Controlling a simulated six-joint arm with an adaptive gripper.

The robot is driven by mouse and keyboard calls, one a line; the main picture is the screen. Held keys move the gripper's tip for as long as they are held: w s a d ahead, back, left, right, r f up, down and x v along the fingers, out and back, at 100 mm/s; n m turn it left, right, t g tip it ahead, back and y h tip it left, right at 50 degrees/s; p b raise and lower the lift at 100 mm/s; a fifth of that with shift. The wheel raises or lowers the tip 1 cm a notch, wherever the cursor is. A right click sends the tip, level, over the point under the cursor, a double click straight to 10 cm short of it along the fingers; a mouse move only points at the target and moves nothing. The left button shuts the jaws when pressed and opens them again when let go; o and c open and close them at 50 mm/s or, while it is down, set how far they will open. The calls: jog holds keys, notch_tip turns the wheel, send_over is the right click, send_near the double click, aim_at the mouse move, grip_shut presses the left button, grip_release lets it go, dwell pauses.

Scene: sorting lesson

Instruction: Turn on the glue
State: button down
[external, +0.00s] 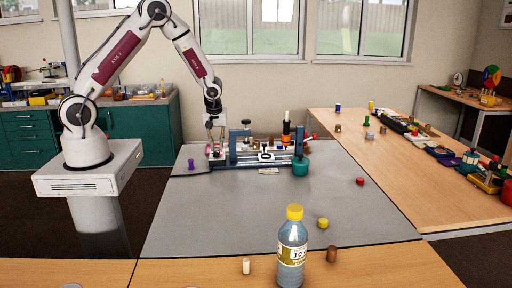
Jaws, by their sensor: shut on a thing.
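My gripper (215,148) is lowered at the left end of a blue-framed fixture (233,150) on the grey table. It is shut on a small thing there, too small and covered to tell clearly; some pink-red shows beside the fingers. No thing in view can be clearly read as the glue. The fixture holds several small parts, including a black and orange upright piece (286,132). A teal cup (301,167) stands at its right end.
A clear bottle with a yellow cap (292,248) stands at the front. A purple peg (191,165) is left of the gripper. A red cap (360,181) and a yellow cap (323,223) lie to the right. The grey table's middle is clear.

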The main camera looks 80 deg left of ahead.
jog(key=shift+s, duration=0.1)
dwell(0.5)
jog(key=c, duration=1.9)
grip_release()
jog(key=shift+r, duration=0.15)
jog(key=shift+d+v, duration=0.1)
jog(key=shift+v, duration=2.8)
jog(key=shift+d+v, duration=0.15)
jog(key=shift+v, duration=2.75)
